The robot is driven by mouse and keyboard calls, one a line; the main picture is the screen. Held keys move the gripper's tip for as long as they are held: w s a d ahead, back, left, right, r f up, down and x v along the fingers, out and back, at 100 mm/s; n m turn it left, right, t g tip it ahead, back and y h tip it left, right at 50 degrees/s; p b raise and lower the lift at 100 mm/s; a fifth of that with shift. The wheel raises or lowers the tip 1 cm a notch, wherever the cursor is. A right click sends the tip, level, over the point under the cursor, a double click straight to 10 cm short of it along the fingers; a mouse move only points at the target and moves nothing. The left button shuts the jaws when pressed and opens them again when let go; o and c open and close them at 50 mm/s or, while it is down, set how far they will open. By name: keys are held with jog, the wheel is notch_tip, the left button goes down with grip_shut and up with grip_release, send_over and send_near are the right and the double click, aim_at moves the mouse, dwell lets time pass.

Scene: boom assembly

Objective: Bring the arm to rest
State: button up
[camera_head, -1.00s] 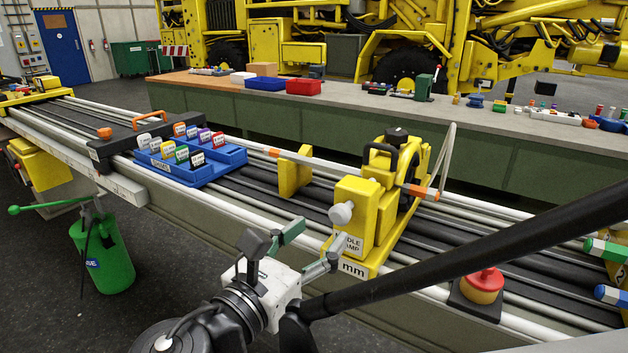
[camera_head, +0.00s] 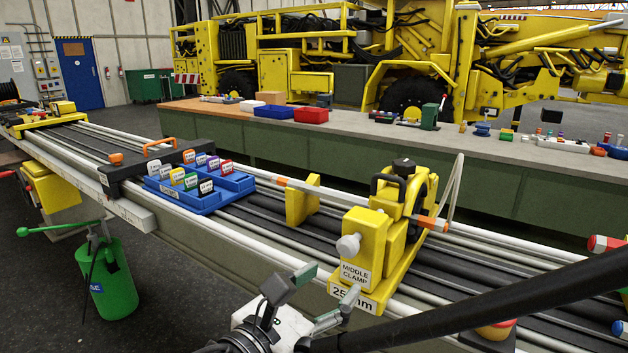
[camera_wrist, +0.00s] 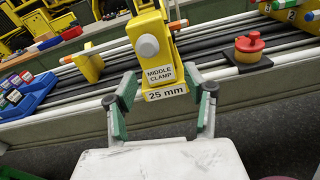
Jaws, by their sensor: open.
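My gripper (camera_head: 322,296) is at the bottom middle of the head view, in front of the rail bench. Its two green-padded fingers are spread apart with nothing between them. In the wrist view my gripper (camera_wrist: 163,98) is open in front of the yellow middle clamp (camera_wrist: 150,42), whose labels read "MIDDLE CLAMP" and "25 mm". The middle clamp (camera_head: 367,242) stands upright on the rails in the head view, with a grey knob on its front. I cannot tell in the head view how far the fingers are from it; no contact shows.
A blue tray (camera_head: 232,183) with several coloured labelled tags sits on the rails left of the clamp. A red button on a yellow base (camera_wrist: 249,46) is right of the clamp. A long workbench (camera_head: 470,145) runs behind.

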jog(key=s+d+f+m+g+y, duration=0.1)
jog(key=d+f+m+g+y, duration=0.25)
jog(key=d+f+m, duration=0.4)
jog(key=d+f+m+g+y, duration=0.3)
jog(key=d+f+m+g, duration=0.1)
jog(key=d+m, duration=0.55)
notch_tip(320, 180, up, 8)
jog(key=s+d+m+y+p, duration=0.1)
jog(key=s+m+y+p, duration=0.1)
jog(key=m+p, duration=0.5)
jog(key=m+t+y, duration=0.1)
jog(key=m, duration=0.2)
jog(key=shift+d+m, duration=0.15)
jog(key=shift+m, duration=0.25)
jog(key=shift+f, duration=0.15)
dwell(1.3)
